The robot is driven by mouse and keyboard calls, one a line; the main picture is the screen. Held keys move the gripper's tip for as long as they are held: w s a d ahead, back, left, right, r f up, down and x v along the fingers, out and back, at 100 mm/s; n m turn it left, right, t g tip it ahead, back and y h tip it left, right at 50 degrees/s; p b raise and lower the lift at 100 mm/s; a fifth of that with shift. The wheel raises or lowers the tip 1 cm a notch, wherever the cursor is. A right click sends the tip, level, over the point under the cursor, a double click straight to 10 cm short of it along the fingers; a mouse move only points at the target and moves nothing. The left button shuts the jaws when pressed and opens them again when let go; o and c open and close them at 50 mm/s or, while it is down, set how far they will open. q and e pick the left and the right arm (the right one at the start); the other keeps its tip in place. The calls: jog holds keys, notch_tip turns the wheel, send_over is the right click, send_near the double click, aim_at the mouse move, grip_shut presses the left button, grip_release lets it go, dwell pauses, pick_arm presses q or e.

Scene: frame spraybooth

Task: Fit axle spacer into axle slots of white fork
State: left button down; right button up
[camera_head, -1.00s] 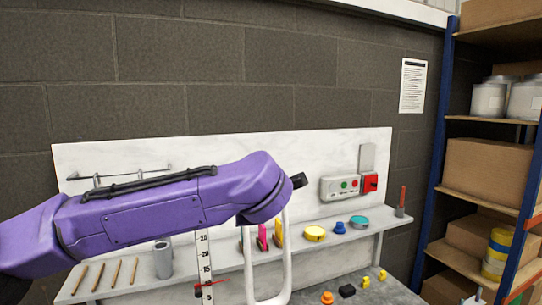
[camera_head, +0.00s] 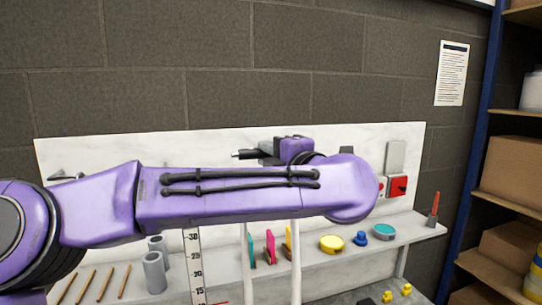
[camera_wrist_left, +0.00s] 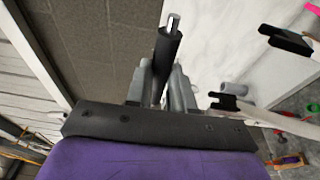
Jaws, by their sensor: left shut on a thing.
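My left gripper (camera_head: 262,152) shows beyond my purple forearm in the head view and points left; it also shows in the left wrist view (camera_wrist_left: 162,78). It is shut on the axle spacer (camera_wrist_left: 167,48), a black cylinder with a silver metal tip. The spacer sticks out past the fingers. The white fork (camera_head: 295,265) shows in the head view as two upright white tubes below my arm; its top is hidden. In the left wrist view, black fork ends (camera_wrist_left: 287,40) lie right of the spacer, clearly apart from it in the picture. My right gripper is not in view.
A white shelf (camera_head: 415,232) behind the fork holds a yellow disc (camera_head: 332,244), a blue knob (camera_head: 362,239), a teal disc (camera_head: 384,231) and grey cylinders (camera_head: 154,272). A shelving rack (camera_head: 478,130) stands at right. My forearm hides part of the white back panel (camera_head: 90,150).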

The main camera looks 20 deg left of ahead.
pick_arm(q)
notch_tip(320, 180, down, 6)
jog(key=w+b, duration=0.1)
jog(key=b, duration=0.3)
jog(key=shift+w+d, duration=0.15)
jog(key=shift+d, duration=0.05)
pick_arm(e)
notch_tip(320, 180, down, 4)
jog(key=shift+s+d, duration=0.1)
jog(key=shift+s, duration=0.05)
pick_arm(q)
jog(key=shift+w+f, duration=0.2)
jog(key=shift+s+r, duration=0.1)
jog(key=shift+s, duration=0.05)
dwell(0.6)
jog(key=shift+f+b, duration=1.25)
jog(key=shift+f, duration=0.5)
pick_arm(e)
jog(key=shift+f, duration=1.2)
pick_arm(q)
jog(key=c, duration=0.9)
grip_release()
